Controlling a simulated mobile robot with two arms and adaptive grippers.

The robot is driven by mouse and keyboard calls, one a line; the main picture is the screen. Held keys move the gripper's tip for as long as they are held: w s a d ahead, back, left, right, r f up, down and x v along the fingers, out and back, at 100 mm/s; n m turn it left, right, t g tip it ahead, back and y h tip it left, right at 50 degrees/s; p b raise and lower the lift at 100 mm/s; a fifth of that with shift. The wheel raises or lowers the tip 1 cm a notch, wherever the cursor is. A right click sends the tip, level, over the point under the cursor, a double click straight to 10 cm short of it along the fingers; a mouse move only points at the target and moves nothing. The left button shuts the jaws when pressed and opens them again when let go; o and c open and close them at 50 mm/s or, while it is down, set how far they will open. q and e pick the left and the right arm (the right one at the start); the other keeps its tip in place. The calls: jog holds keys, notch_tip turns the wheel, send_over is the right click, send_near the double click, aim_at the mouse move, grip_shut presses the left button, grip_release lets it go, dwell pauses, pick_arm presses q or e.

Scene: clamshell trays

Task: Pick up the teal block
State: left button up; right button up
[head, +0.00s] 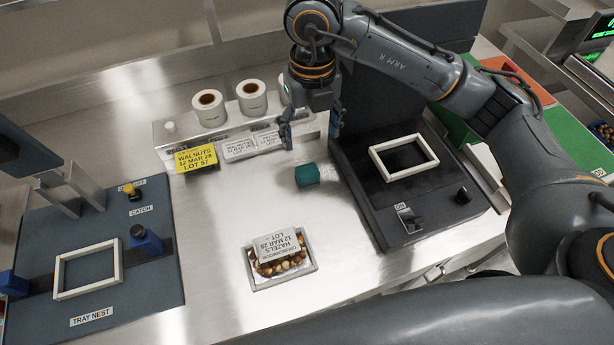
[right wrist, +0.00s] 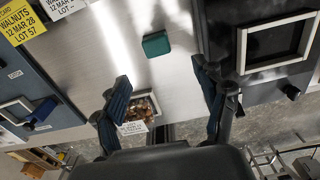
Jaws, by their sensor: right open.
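The teal block (head: 307,174) lies on the bare steel worktop, left of the dark machine with a white frame. It also shows in the right wrist view (right wrist: 156,44), near the top middle. My right gripper (head: 312,130) is open and empty. In the head view its fingers point down, above and behind the block, apart from it. In the right wrist view the two blue-padded fingers (right wrist: 165,90) are spread wide, with the block beyond them and nothing between them. My left gripper is in neither view.
A tray of hazelnuts (head: 285,279) with a label stands in front of the block. Behind are a label rack (head: 170,145) with rolls and a yellow walnuts card (head: 196,159). The dark machine (head: 437,205) is close on the right; the tray nest (head: 150,285) is left.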

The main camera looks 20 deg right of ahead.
send_over(307, 170)
jog(key=f, duration=0.4)
jog(key=f+p, duration=0.1)
jog(key=f, duration=0.1)
jog(key=shift+s+d, duration=0.1)
jog(key=shift+d, duration=0.3)
jog(key=shift+f, duration=0.6)
jog(key=shift+a+f+p, duration=0.15)
jog(key=shift+f+p, duration=0.2)
jog(key=f, duration=0.1)
jog(key=f+p, duration=0.1)
jog(key=f, duration=0.1)
jog(key=shift+a+f, duration=0.2)
jog(key=shift+f, duration=0.45)
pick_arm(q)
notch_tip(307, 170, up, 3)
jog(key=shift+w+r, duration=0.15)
pick_arm(e)
jog(key=shift+c, duration=0.4)
jog(key=c, duration=1.1)
